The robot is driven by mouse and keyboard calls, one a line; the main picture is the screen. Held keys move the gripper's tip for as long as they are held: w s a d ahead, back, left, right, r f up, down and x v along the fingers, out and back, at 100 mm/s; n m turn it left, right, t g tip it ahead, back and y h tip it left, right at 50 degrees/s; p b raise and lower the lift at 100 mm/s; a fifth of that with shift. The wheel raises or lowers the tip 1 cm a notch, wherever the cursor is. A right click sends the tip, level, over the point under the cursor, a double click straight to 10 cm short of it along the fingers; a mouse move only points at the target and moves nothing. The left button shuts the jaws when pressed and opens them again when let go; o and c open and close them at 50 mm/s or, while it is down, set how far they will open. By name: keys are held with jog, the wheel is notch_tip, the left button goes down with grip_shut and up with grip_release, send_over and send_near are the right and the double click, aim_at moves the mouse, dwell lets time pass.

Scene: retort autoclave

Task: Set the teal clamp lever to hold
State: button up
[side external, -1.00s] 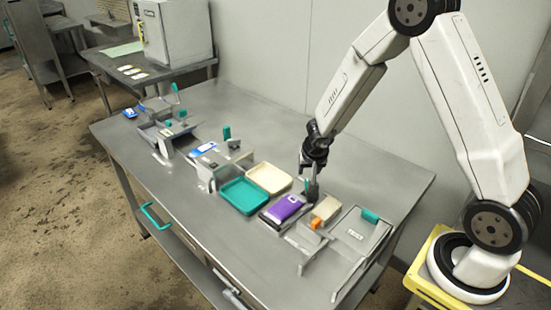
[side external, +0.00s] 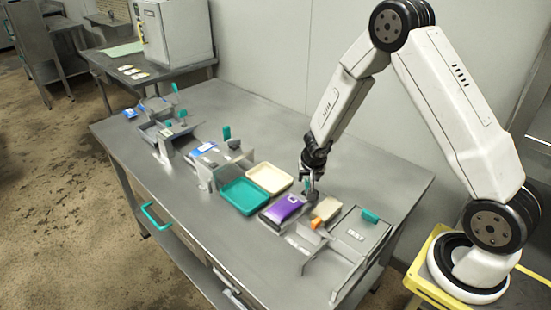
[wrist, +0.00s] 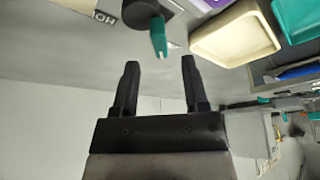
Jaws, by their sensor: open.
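The teal clamp lever (wrist: 159,36) is a short handle on a dark round hub (wrist: 141,13) at the top of the wrist view. A label reading "HO", cut off by the frame edge, lies left of the hub. My gripper (wrist: 160,63) is open, with one finger either side of the lever's line, and the lever tip lies just beyond the fingertips. Nothing is between the fingers. In the side view my gripper (side external: 312,172) is low over the lever, which is partly hidden behind it. Whether they touch I cannot tell.
A purple pouch (side external: 282,209) lies in a fixture beside the lever. Cream (side external: 269,177) and teal (side external: 244,197) trays sit left of it. The table's back right is clear.

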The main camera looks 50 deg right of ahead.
aim_at(307, 183)
jog(key=shift+x, duration=1.9)
grip_shut()
